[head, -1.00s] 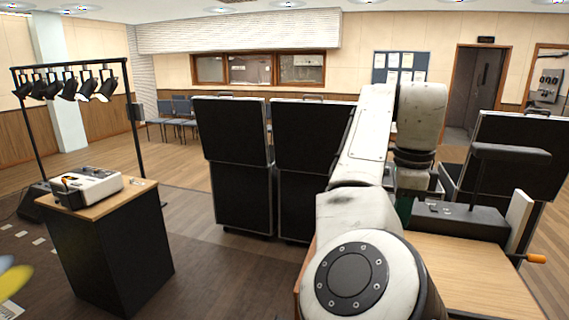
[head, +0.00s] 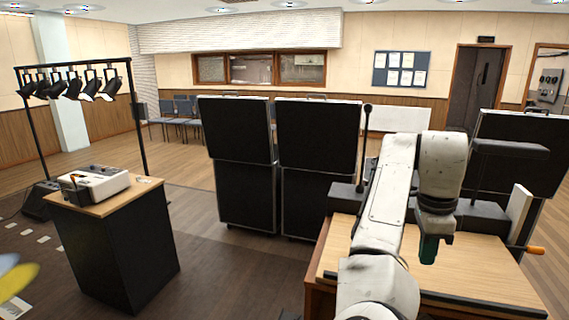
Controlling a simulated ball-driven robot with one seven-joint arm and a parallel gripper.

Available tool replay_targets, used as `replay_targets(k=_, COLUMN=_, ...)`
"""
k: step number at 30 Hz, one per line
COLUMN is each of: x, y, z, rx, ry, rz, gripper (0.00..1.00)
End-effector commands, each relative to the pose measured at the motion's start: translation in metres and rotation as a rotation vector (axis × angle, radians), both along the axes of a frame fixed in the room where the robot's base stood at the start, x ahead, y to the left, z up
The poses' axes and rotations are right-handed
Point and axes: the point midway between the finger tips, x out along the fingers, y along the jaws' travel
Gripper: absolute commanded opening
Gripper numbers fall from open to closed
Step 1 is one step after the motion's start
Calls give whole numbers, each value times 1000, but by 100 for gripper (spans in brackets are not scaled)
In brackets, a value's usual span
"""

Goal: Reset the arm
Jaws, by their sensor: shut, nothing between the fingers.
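My arm, white with dark joints, reaches up from the bottom of the head view and bends over at the right. My gripper (head: 429,250) hangs from the arm's end, pointing down over the wooden desk (head: 470,275). It is small, dark and greenish, and looks shut with nothing in it. It shows apart from the things around it, but its height above the desk top is hard to judge.
A grey console (head: 490,217) with a dark upright lever (head: 366,140) stands at the desk's back. An orange handle (head: 536,250) sticks out at the right. A white fader box (head: 95,183) sits on a black stand (head: 115,250) at left. Tall black cases (head: 245,190) stand behind.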

Motion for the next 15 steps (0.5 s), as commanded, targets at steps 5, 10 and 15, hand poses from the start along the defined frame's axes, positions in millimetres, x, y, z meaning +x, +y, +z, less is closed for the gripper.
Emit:
replay_targets(k=5, x=-22, y=-36, z=-46, rx=-64, ry=10, rz=59, gripper=0)
replay_targets(k=10, x=-55, y=-75, z=-97, rx=-149, ry=28, rz=180, gripper=0)
replay_targets(k=15, x=-93, y=-103, z=-142, rx=-228, ry=51, rz=349, gripper=0)
